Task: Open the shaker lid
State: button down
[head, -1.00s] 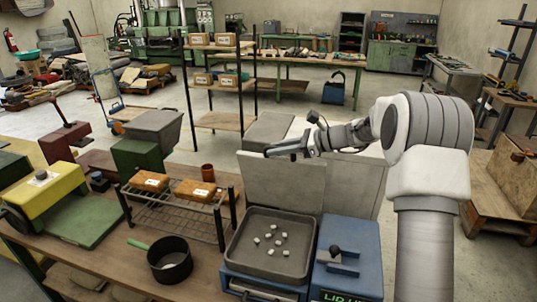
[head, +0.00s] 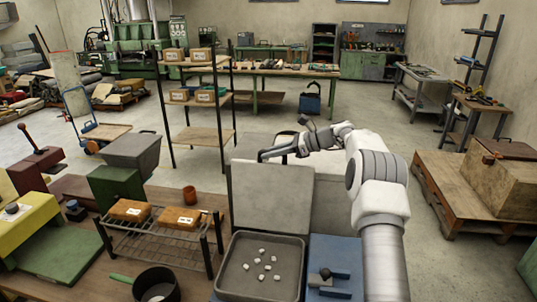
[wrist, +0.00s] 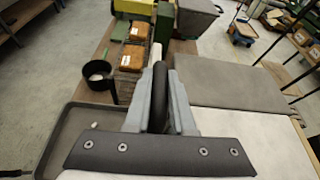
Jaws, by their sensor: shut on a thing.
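The shaker is a blue machine at the bottom centre of the head view, with a grey tray (head: 236,284) holding several small white pieces. Its grey lid (head: 272,200) stands roughly upright behind the tray. My gripper (head: 268,155) is at the lid's upper edge. In the wrist view my gripper (wrist: 160,112) is shut on a dark bar (wrist: 159,75), which looks like the lid handle. The tray (wrist: 88,122) shows at the left there. The join between handle and lid is hidden.
A wire rack (head: 165,240) with orange-brown blocks stands left of the tray, with a dark pot (head: 157,285) in front. A blue control box (head: 335,262) with a lever sits right of the tray.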

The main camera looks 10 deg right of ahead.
jog(key=shift+w+d+f, duration=0.1)
jog(key=shift+w+d, duration=0.05)
jog(key=shift+w, duration=0.4)
jog(key=c, duration=0.8)
grip_release()
jog(key=shift+o, duration=0.2)
jog(key=shift+d, duration=0.1)
jog(key=v, duration=1.7)
jog(key=shift+b, duration=0.35)
jog(key=shift+s+d, duration=0.1)
jog(key=shift+s, duration=0.05)
